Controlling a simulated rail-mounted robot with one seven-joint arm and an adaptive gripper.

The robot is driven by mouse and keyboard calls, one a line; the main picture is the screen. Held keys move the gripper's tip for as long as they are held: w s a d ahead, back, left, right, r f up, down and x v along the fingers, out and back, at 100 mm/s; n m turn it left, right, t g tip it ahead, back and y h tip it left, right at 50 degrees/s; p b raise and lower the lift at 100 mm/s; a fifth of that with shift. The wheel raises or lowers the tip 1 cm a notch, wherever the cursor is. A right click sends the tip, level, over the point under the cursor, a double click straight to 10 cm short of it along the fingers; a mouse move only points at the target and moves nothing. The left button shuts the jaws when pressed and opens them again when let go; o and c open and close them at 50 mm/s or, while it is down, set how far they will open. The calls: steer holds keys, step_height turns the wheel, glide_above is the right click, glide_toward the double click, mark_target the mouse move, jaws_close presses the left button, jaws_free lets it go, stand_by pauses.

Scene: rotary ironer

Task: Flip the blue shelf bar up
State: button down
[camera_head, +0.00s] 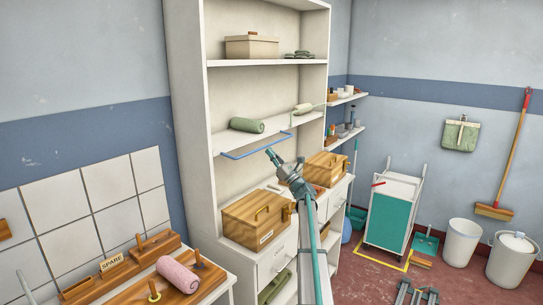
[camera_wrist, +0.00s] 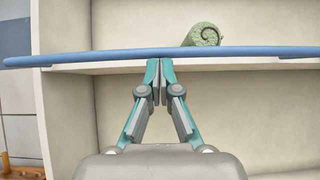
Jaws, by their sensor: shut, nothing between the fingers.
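The blue shelf bar (camera_head: 257,150) is a thin bar along the front of the middle shelf of the white cabinet, hanging slightly below the shelf edge in the head view. In the wrist view the bar (camera_wrist: 250,52) crosses nearly the whole picture. My gripper (camera_head: 269,152) is shut and empty, just in front of the bar near its right part. In the wrist view the fingertips of my gripper (camera_wrist: 160,62) meet the lower edge of the bar. I cannot tell whether they touch it.
A rolled green towel (camera_head: 247,125) lies on the middle shelf (camera_head: 225,140) behind the bar. Wooden boxes (camera_head: 258,218) stand on the counter below. A box (camera_head: 251,46) sits on the upper shelf. A trolley (camera_head: 392,215) stands to the right.

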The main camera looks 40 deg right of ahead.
steer(key=shift+r, duration=0.15)
steer(key=shift+s+r+g+p, duration=0.2)
steer(key=shift+g+p, duration=0.1)
steer(key=shift+p, duration=0.1)
steer(key=shift+r+g+p, duration=0.25)
steer(key=shift+g+p, duration=0.05)
